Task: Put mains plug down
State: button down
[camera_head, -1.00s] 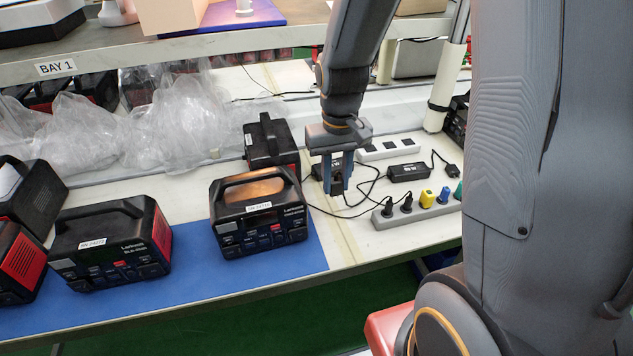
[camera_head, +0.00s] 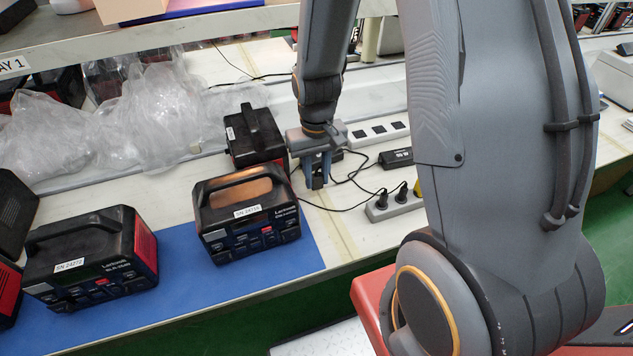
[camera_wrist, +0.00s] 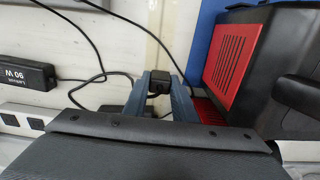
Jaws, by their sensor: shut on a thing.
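The black mains plug (camera_wrist: 160,82) is held between the blue-grey fingers of my gripper (camera_wrist: 162,92) in the wrist view. In the head view my gripper (camera_head: 318,172) points down over the white bench, right of the front power station (camera_head: 247,212). The plug is small and partly hidden by the fingers there. I cannot tell whether it touches the bench. A black cable runs near it across the bench.
A second power station (camera_head: 254,137) stands just behind. A grey socket strip (camera_head: 397,205) with plugs, a white socket strip (camera_head: 375,135) and a black 90 W adapter (camera_wrist: 28,70) lie to the gripper's other side. A blue mat (camera_head: 190,270) lies in front.

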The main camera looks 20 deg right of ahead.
aim_at(317, 188)
jog(key=shift+f, duration=1.35)
jog(key=shift+f, duration=0.2)
jog(key=shift+f, duration=0.25)
jog(key=c, duration=1.5)
grip_release()
jog(key=shift+o, duration=0.2)
jog(key=shift+r, duration=0.1)
notch_tip(317, 188, up, 12)
jog(key=shift+r+b, duration=0.2)
jog(key=shift+b, duration=0.55)
jog(key=shift+s+r, duration=0.2)
jog(key=shift+s, duration=0.15)
jog(key=s+r, duration=0.1)
jog(key=s, duration=0.7)
jog(key=shift+s+r+t, duration=0.15)
jog(key=shift+s+t, duration=0.25)
